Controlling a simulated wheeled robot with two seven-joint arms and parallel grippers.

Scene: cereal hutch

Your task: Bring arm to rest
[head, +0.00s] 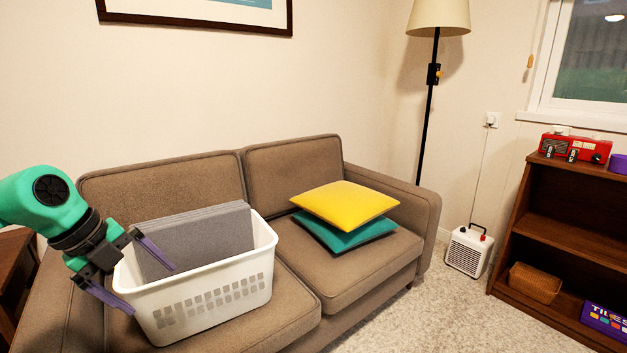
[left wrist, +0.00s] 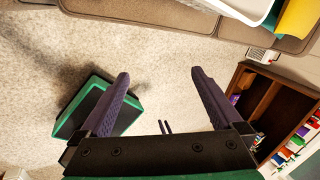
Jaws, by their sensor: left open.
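My left gripper (head: 154,290) is at the left of the head view, at the end of my green and black arm. Its two purple fingers are spread wide with nothing between them. In the head view the fingers overlap the left end of a white laundry basket (head: 215,300); I cannot tell whether they touch it.
The basket, holding grey panels (head: 200,240), stands on a brown sofa (head: 290,285). A yellow cushion (head: 345,204) lies on a teal cushion (head: 345,236). A floor lamp (head: 429,120), a white heater (head: 467,252) and a brown shelf (head: 560,235) stand right. Carpet before the sofa is clear.

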